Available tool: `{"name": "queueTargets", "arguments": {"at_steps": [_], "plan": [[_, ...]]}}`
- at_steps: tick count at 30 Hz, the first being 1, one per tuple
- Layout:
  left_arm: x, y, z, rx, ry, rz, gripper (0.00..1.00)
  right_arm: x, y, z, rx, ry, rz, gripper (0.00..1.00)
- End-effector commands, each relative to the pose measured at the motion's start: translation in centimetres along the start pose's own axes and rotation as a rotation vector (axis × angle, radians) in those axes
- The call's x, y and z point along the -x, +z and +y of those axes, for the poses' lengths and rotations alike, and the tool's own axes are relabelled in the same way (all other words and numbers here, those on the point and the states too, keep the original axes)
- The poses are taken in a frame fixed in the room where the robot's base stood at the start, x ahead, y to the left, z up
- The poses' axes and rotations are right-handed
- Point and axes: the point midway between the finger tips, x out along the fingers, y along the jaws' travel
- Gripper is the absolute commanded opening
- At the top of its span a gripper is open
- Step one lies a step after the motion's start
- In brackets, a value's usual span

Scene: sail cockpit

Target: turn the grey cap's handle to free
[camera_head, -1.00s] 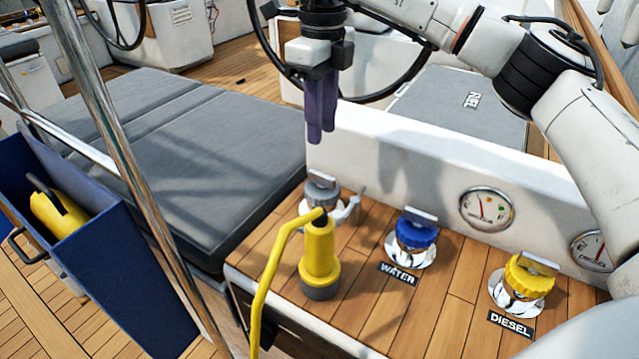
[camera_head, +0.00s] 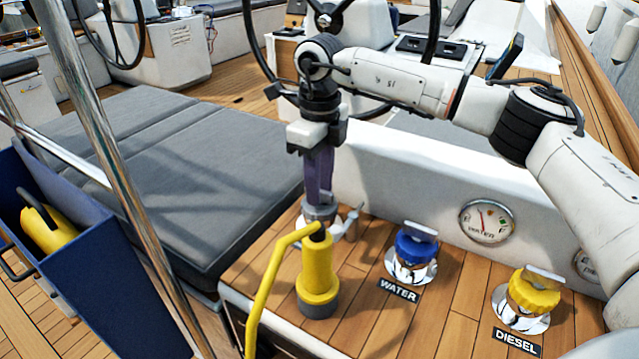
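The grey cap (camera_head: 319,212) sits on its chrome deck fitting at the back left of the wooden ledge. My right gripper (camera_head: 320,196) points straight down over it, its purple fingertips at the top of the cap. The fingers hide the cap's handle, so I cannot tell whether they are closed on it. A small chrome lever (camera_head: 353,218) sticks out to the right of the cap. My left gripper is not in view.
The blue WATER cap (camera_head: 416,248) and yellow DIESEL cap (camera_head: 535,290) are to the right. A white wall (camera_head: 400,180) rises behind. A steel rail (camera_head: 105,150) crosses at left.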

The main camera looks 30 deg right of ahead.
Motion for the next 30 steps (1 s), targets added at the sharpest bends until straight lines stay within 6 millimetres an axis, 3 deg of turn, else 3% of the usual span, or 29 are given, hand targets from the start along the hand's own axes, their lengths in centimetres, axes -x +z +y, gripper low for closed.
{"name": "queueTargets", "arguments": {"at_steps": [4,9,20,30], "plan": [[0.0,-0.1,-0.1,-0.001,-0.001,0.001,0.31,0.0,0.0,0.0,0.000,0.000,0.000,0.26],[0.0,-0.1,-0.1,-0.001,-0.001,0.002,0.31,0.0,0.0,0.0,0.000,0.000,0.000,0.00],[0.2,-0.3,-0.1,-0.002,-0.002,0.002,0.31,0.1,0.0,0.0,0.032,0.001,0.001,0.00],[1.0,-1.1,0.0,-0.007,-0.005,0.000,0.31,0.2,0.0,0.0,0.245,0.002,0.002,0.00]]}}
